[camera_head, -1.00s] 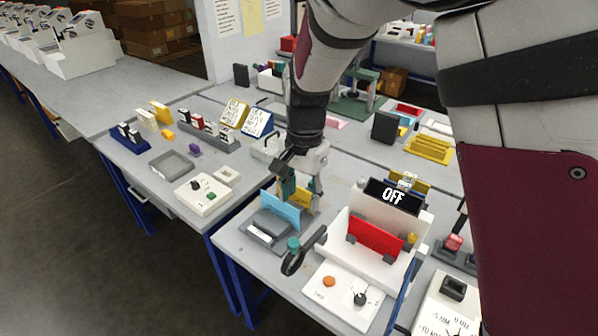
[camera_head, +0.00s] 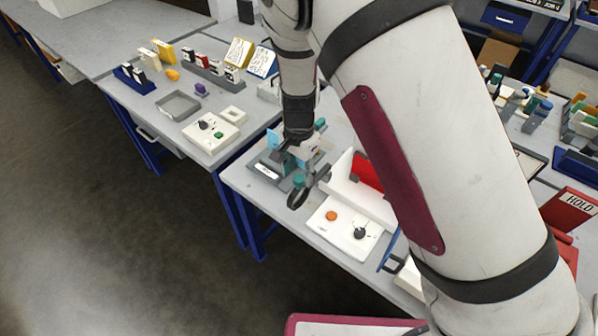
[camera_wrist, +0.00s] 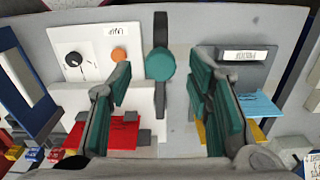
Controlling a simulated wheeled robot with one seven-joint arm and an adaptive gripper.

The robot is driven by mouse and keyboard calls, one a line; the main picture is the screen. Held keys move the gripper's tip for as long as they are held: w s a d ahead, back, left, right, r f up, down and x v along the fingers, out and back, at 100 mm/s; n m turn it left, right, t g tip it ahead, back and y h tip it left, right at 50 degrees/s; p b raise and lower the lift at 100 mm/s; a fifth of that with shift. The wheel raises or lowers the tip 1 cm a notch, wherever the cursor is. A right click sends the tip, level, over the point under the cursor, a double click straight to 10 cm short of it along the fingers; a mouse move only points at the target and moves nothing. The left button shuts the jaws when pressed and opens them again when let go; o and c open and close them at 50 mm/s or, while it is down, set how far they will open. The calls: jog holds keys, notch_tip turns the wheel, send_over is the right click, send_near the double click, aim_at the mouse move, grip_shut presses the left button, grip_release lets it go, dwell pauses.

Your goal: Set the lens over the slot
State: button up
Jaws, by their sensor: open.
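The lens (camera_head: 299,199) is a dark ring with a teal knob (camera_head: 298,181), beside the white device with the red card. In the wrist view the teal knob (camera_wrist: 160,64) sits between and beyond my two teal fingers, with the dark ring (camera_wrist: 160,28) seen nearly edge-on above it. My gripper (camera_head: 291,164) is just behind the knob in the head view. Its fingers (camera_wrist: 165,100) are open and empty, with gaps to the knob on both sides. I cannot make out which opening is the slot.
A white panel (camera_head: 338,238) with an orange button and black knob lies at the front. A red card (camera_wrist: 98,137) stands in the white device. A grey labelled stand (camera_wrist: 248,68) and blue card (camera_wrist: 258,104) are on the other side. My arm hides the right side.

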jog(key=shift+f, duration=0.8)
jog(key=shift+c, duration=0.2)
grip_shut()
jog(key=shift+d, duration=0.1)
